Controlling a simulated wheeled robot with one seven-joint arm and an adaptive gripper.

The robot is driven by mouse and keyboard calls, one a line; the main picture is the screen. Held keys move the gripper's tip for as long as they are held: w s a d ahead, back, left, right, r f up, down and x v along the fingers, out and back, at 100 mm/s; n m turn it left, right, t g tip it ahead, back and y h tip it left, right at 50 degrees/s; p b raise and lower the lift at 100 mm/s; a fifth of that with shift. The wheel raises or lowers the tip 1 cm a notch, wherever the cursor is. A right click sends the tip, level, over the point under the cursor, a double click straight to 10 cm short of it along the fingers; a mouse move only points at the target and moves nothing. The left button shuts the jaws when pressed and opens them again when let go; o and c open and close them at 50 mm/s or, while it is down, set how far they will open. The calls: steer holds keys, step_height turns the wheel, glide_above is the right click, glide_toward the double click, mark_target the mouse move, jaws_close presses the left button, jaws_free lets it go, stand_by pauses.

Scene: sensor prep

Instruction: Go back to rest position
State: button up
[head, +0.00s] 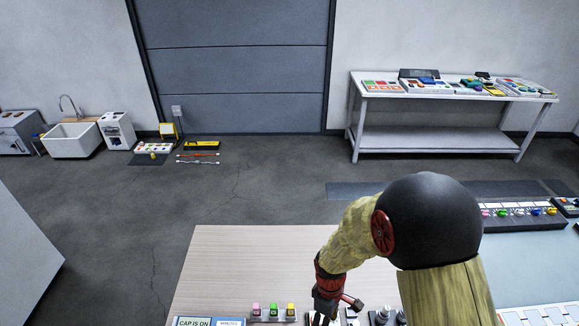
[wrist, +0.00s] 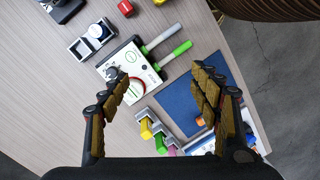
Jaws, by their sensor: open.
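My gripper (wrist: 158,105) is open and empty in the wrist view, its two fingers spread wide above the table. In the head view my arm reaches down over the wooden table (head: 235,262), and the gripper (head: 325,300) is near the bottom edge, partly cut off. Below the fingers in the wrist view is a white device (wrist: 132,72) with a white-handled and a green-handled lever. Nothing is between the fingertips; I cannot judge the exact height above the table.
In the wrist view a blue mat (wrist: 184,106) lies beside the device, with yellow (wrist: 146,128) and pink blocks near it. A small tray (wrist: 92,40) and a red object (wrist: 125,8) lie farther off.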

steer(key=s+d+r+m+t+b, duration=0.2)
steer(key=s+r+m, duration=0.1)
steer(key=r, duration=0.7)
steer(key=s+d+r+m+t+b, duration=0.2)
steer(key=s+d+r+m+t, duration=0.1)
steer(key=r, duration=0.7)
steer(key=s+d+r+m+t+b, duration=0.1)
steer(key=r+m, duration=0.4)
steer(key=r, duration=0.5)
steer(key=shift+s+d+r+m+t+b, duration=0.35)
steer(key=shift+s+d+t, duration=0.5)
steer(key=shift+s, duration=0.35)
steer(key=c, duration=0.4)
steer(key=shift+c, duration=0.2)
